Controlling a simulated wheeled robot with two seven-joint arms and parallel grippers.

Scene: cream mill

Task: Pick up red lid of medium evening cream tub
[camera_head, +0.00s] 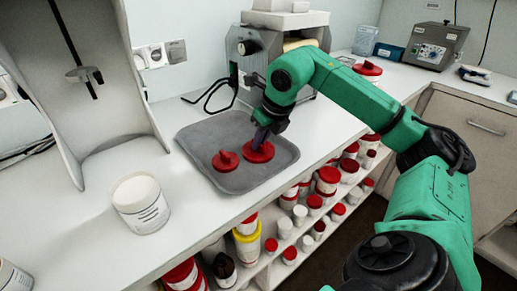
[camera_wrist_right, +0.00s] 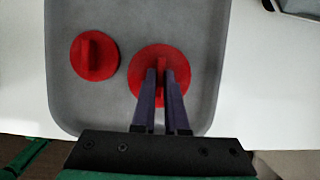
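Two round red lids with raised grips lie on the grey tray. The larger red lid (camera_head: 260,155) is at the tray's right, and it also shows in the right wrist view (camera_wrist_right: 190,66). The smaller red lid (camera_head: 224,162) lies left of it, also in the wrist view (camera_wrist_right: 94,56). My right gripper (camera_head: 260,143) reaches down to the larger lid; its purple fingers (camera_wrist_right: 161,82) sit close on both sides of the raised grip and appear shut on it. The lid still rests on the tray. A white tub (camera_head: 140,205) with no red lid stands left. My left gripper is out of view.
The grey tray (camera_head: 196,136) lies on the white counter near its front edge. A grey machine (camera_head: 255,52) stands behind it, and a tall stand (camera_head: 83,90) is at left. Shelves below hold several red-lidded tubs. Another red lid (camera_head: 367,69) is farther back right.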

